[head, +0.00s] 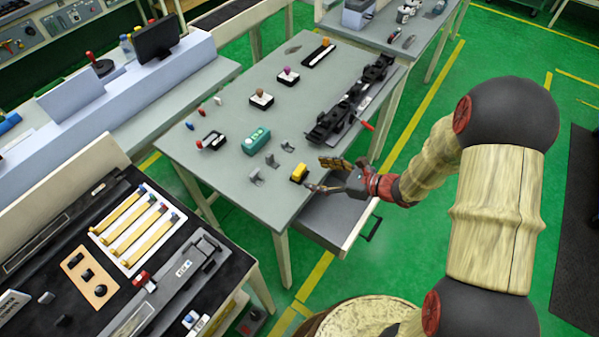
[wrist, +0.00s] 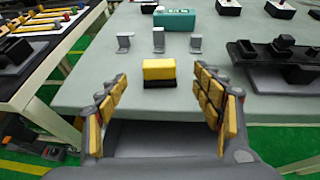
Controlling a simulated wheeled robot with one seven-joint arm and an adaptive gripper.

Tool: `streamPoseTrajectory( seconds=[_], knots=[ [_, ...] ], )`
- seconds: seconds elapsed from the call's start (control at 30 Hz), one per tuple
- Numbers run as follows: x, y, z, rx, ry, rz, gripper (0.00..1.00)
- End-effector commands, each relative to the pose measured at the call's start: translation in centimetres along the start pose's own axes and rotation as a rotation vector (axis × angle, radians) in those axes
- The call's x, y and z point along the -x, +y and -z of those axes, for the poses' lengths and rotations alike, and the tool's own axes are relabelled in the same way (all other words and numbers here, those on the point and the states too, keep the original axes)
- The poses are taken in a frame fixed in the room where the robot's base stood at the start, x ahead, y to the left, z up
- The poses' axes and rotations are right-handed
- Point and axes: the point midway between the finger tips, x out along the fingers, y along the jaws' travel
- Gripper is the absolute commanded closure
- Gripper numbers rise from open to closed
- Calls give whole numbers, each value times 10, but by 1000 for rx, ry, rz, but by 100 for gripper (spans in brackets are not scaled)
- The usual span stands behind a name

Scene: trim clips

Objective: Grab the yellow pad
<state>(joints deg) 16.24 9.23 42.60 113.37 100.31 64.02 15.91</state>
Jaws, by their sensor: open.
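The yellow pad (head: 299,172) is a small yellow block with a dark base, lying near the front edge of the grey table. In the wrist view the yellow pad (wrist: 159,70) sits straight ahead, just beyond and between my fingertips. My gripper (head: 332,176) is at the table's front edge, to the right of the pad in the head view. In the wrist view my gripper (wrist: 163,85) is open, with yellow-padded fingers spread wide on either side and nothing between them. The pad and the fingers look apart.
A black fixture (head: 342,112) lies along the table's right side. A grey drawer (head: 335,222) stands open below the front edge.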

Motion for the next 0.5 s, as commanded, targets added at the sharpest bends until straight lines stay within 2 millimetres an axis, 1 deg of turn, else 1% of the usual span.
streamPoseTrajectory(
  seconds=[0.1, 0.27, 0.5],
  knots=[
    [-14, 1, 1, 0, -1, -2, 33],
    [-29, 1, 0, 2, 0, -2, 33],
    [-63, 2, -3, 2, 0, -4, 33]
  ],
)
